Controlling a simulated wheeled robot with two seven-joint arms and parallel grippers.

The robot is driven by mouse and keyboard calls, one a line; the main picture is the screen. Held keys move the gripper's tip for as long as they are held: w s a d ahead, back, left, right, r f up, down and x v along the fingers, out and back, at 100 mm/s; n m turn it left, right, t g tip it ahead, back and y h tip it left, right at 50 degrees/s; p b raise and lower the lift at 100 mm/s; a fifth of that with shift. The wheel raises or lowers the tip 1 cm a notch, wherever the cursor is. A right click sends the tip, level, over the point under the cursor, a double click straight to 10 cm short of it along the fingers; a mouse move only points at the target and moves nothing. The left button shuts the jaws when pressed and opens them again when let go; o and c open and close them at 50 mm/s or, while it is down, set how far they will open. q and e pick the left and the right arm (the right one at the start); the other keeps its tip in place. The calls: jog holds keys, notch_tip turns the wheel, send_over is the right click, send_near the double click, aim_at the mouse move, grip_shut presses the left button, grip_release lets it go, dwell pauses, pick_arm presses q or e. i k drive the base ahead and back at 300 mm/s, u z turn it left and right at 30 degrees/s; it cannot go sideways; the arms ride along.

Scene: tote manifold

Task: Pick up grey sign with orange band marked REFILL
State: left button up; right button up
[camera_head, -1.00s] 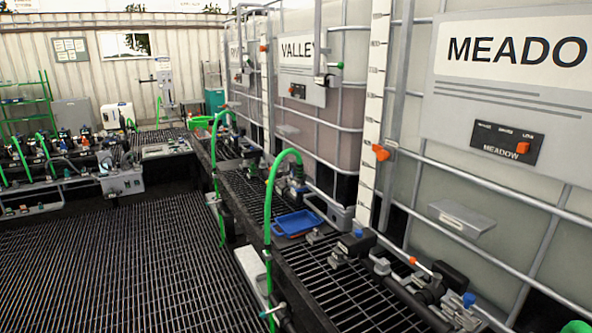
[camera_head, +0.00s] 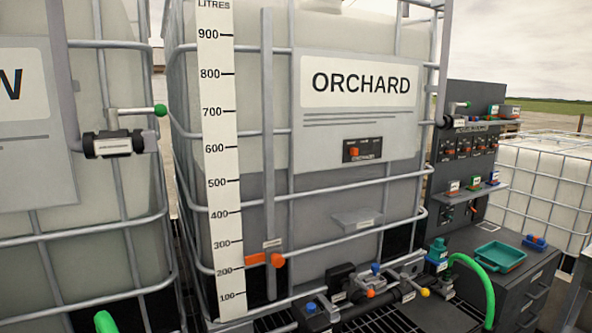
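I cannot make out a grey sign with an orange band marked REFILL in this view. Neither of my grippers is in view. A pale tank labelled ORCHARD (camera_head: 361,84) stands in the middle inside a metal cage. A small empty-looking grey ledge (camera_head: 358,219) sits low on its front. A small dark panel (camera_head: 362,149) with an orange switch is on its sign plate. An orange marker (camera_head: 265,260) sits low beside the white litre scale (camera_head: 219,150).
Black pipes and valves (camera_head: 372,293) run along a grating below the tank. To the right, a dark cabinet (camera_head: 520,290) carries a teal tray (camera_head: 500,256), a blue item (camera_head: 535,242) and a green hose (camera_head: 480,276). A dark rack (camera_head: 468,150) holds several small, unreadable items.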

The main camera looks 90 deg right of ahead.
aim_at(453, 187)
jog(key=u, duration=0.3)
jog(key=k, duration=2.95)
jog(key=z, duration=3.35)
jog(key=i, duration=1)
